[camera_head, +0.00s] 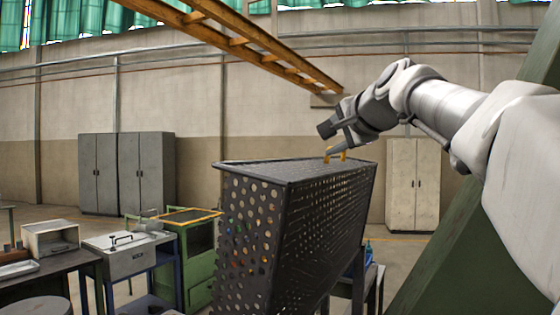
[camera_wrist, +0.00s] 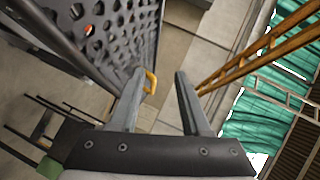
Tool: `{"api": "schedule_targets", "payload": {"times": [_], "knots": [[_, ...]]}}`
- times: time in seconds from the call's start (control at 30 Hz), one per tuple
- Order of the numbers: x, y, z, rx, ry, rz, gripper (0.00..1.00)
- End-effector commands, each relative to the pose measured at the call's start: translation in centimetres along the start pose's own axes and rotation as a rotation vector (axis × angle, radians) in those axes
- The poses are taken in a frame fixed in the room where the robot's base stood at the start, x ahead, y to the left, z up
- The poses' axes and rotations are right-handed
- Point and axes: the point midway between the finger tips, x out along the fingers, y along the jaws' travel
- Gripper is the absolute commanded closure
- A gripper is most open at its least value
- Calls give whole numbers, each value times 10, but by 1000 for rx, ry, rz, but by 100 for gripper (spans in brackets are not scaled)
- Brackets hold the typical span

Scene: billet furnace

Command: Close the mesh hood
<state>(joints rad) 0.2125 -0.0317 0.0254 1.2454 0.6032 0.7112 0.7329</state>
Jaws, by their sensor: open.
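The mesh hood (camera_head: 300,220) is a dark box of perforated metal standing in the middle of the head view. Its upper face (camera_head: 290,171) looks nearly level, and a small yellow handle (camera_head: 328,155) sits at its far right edge. In the wrist view the perforated panel (camera_wrist: 112,30) fills the upper left, and the yellow handle (camera_wrist: 153,83) shows just right of the left finger. My gripper (camera_wrist: 160,76) is open, with the handle seen between its fingers, close to the left one. Whether they touch is unclear. In the head view my gripper (camera_head: 338,149) is at the handle.
A grey cabinet (camera_head: 127,172) and a pale cabinet (camera_head: 413,184) stand by the back wall. A green bench (camera_head: 197,255), a grey box (camera_head: 118,258) and a dark table (camera_head: 50,268) are at left. A green slanted beam (camera_head: 440,250) is at right. An orange beam (camera_head: 240,40) hangs overhead.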

Motion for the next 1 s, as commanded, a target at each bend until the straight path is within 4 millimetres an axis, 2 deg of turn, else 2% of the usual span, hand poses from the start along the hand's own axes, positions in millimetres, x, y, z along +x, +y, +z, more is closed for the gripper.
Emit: {"api": "schedule_targets", "payload": {"times": [0.03,0.3,0.5,0.7,1.0], "knots": [[-14,0,0,0,5,-4,53],[-81,0,0,-1,4,-4,53],[-118,0,0,0,3,-2,53],[-134,0,0,0,2,-1,53],[-136,0,0,0,1,0,53]]}}
